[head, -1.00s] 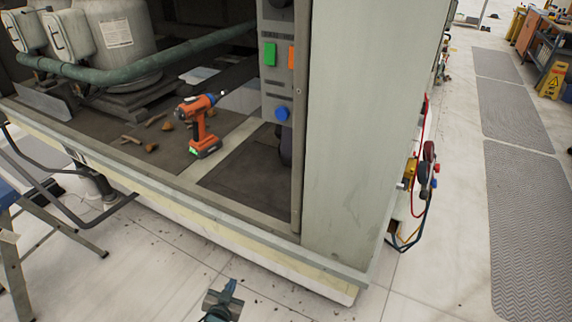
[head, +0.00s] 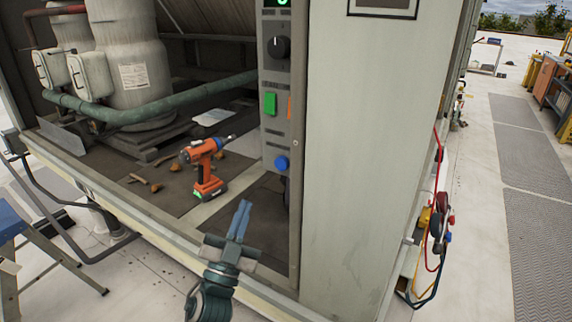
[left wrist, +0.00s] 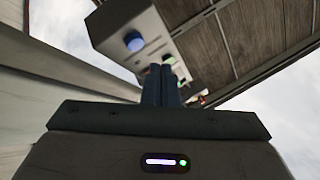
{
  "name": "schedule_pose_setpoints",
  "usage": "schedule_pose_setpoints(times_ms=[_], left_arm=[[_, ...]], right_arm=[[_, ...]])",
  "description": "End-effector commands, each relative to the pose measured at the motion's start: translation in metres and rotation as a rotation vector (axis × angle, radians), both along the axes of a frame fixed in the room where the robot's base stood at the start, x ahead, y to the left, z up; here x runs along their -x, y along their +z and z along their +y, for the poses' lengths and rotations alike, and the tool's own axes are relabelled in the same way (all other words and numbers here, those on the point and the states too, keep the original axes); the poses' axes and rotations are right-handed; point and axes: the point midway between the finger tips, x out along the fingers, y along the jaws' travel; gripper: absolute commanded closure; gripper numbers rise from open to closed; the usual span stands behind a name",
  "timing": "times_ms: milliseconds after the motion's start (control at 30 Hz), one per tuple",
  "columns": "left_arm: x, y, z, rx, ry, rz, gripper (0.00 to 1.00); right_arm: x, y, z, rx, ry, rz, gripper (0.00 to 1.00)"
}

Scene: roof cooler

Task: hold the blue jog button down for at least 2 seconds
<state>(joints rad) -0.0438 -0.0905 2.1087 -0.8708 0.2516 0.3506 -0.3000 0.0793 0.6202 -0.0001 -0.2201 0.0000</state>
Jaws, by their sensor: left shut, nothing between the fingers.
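The blue jog button (head: 282,163) is a round knob low on the grey control panel (head: 270,140) inside the cooler's opening. It also shows in the left wrist view (left wrist: 134,41), at upper left, on the panel. My left gripper (head: 241,218) is shut and empty, its blue fingers pointing up, below and left of the button in the head view. In the left wrist view its fingertips (left wrist: 163,72) appear right of and below the button, apart from it. My right gripper is in neither view.
The panel also carries a green button (head: 270,103), an orange button (head: 290,107) and a black dial (head: 279,47). An orange drill (head: 206,168) stands on the cooler floor left of the panel. A pale cabinet post (head: 365,170) stands to the right.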

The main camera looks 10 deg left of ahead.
Motion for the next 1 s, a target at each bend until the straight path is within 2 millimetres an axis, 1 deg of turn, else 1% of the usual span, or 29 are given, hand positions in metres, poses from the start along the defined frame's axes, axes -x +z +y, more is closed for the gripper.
schedule_pose_setpoints(times_ms=[33,100,200,267,367,733,867,1000], left_arm=[[0.008,0.016,-0.002,-0.012,-0.003,-0.042,1.0],[0.016,0.032,-0.004,-0.027,-0.005,-0.085,1.0],[0.024,0.047,-0.007,-0.041,-0.007,-0.126,1.0],[0.027,0.052,-0.007,-0.046,-0.007,-0.139,1.0],[0.029,0.055,-0.008,-0.05,-0.008,-0.147,1.0],[0.026,0.054,-0.009,-0.049,-0.008,-0.146,1.0],[0.016,0.054,-0.012,-0.047,-0.008,-0.147,1.0],[-0.002,0.055,-0.019,-0.047,-0.009,-0.147,1.0]], right_arm=[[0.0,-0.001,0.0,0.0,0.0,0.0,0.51],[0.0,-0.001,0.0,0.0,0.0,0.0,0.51],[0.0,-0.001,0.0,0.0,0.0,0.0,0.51],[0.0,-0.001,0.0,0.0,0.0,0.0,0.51],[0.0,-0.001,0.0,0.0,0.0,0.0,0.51],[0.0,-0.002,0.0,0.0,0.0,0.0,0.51],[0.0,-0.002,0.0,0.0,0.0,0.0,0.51],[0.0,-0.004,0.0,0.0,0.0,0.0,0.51]])
